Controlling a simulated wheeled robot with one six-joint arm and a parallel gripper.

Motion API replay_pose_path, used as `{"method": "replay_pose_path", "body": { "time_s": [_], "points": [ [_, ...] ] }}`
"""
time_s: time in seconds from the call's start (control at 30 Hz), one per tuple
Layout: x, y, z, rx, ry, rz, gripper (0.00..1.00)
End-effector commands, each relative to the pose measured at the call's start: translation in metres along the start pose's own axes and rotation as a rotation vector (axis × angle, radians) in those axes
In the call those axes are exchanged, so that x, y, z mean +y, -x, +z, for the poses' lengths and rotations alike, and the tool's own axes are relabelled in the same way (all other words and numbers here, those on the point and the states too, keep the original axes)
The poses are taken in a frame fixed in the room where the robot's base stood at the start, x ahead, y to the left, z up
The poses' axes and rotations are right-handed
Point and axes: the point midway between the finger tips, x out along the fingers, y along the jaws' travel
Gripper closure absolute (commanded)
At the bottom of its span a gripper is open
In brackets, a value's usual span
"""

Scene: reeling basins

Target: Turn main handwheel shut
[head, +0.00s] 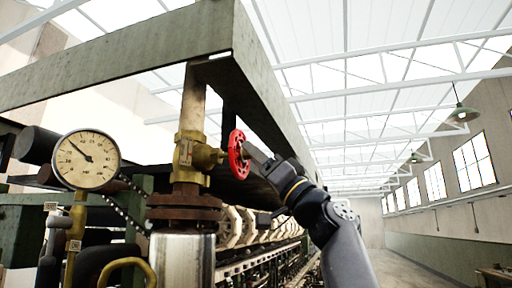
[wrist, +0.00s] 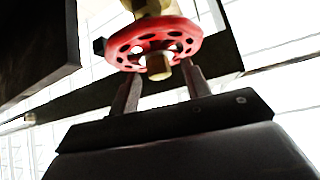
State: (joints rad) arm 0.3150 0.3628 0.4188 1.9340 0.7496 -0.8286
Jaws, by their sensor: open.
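The main handwheel (head: 238,155) is a red wheel with holes, on the right side of a brass valve (head: 193,152) on a vertical pipe. In the wrist view the red wheel (wrist: 183,40) fills the upper middle, with its brass hub end (wrist: 159,68) facing me. My gripper (head: 252,152) is at the wheel's right side. In the wrist view its two fingers (wrist: 160,78) stand apart, one on each side of the hub, with their tips at the near rim. I cannot tell whether they touch the rim.
A round pressure gauge (head: 87,160) stands left of the valve. A grey-green beam frame (head: 120,55) runs overhead, close above the valve and my arm. A rusty flange (head: 184,207) sits below the valve. A long reeling machine (head: 275,262) stretches behind. The aisle (head: 410,268) at right is open.

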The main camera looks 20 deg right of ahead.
Motion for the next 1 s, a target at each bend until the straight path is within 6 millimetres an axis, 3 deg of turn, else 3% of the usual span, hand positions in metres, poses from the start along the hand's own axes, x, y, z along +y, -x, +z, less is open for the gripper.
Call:
{"method": "replay_pose_path", "body": {
  "time_s": [0.4,0.93,1.0],
  "points": [
    [0.0002,-0.0048,0.0008,-0.001,0.0,0.0,0.55],
    [0.0001,-0.0047,0.0006,-0.001,0.0,0.0,0.99],
    [0.0001,-0.0047,0.0005,-0.001,-0.001,0.0,0.99]
  ]
}}
